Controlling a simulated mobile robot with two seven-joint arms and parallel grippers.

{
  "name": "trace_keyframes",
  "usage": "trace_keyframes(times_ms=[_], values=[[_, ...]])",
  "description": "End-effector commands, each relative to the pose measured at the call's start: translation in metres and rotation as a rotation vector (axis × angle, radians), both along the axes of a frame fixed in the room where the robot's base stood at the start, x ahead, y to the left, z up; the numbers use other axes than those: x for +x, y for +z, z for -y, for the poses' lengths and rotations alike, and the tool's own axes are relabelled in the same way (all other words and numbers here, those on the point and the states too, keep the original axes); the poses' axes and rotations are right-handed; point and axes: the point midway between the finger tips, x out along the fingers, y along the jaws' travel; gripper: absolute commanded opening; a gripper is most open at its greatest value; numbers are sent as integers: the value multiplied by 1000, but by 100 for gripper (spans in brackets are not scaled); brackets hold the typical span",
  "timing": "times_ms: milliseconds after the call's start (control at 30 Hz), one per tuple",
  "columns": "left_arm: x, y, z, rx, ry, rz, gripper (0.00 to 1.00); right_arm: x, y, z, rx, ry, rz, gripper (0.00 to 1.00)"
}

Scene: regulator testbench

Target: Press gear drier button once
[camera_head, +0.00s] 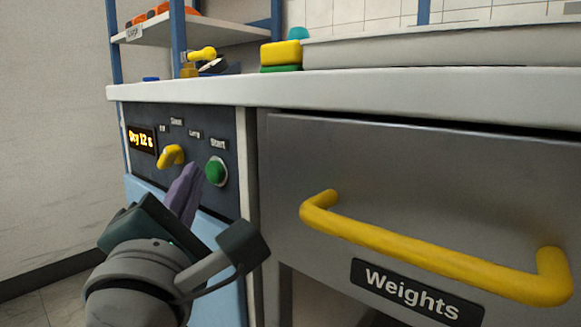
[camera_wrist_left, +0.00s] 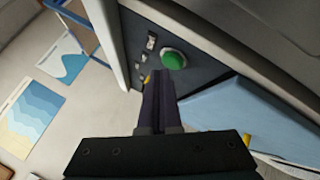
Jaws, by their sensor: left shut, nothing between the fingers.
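The gear drier's dark control panel (camera_head: 138,119) is set under the counter at the left in the head view. Its lit display (camera_head: 141,139) appears to read "Dry 12 s". A yellow knob (camera_head: 171,156) sits beside it. The round green button (camera_head: 215,171) labelled "Start" is at the panel's right; it also shows in the left wrist view (camera_wrist_left: 174,60). My left gripper (camera_head: 190,170) is shut and empty, its purple fingers pointing at the panel between knob and button. In the left wrist view the fingertips (camera_wrist_left: 158,77) appear just below the button; contact is not clear.
A metal drawer labelled "Weights" (camera_head: 290,150) with a yellow handle (camera_head: 400,247) is at the right. The white counter (camera_head: 230,92) overhangs the panel. A yellow and green sponge (camera_head: 284,54) lies on it. A light blue surface (camera_head: 220,232) lies below the panel.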

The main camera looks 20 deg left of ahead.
Motion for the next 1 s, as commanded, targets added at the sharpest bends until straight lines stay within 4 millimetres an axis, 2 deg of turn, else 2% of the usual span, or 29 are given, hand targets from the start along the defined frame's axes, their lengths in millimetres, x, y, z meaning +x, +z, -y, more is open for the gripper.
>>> trace_keyframes(times_ms=[467, 800, 1000], values=[[-8, 0, -3, 1, 1, -1, 0, 0, 2, 0, 0, 0, 0, 46], [-39, 0, -16, 0, 1, -2, 0, 0, 7, 0, 0, 0, 0, 46], [-50, 0, -21, 0, -1, -1, 0, 0, 8, 0, 0, 0, 0, 46]])
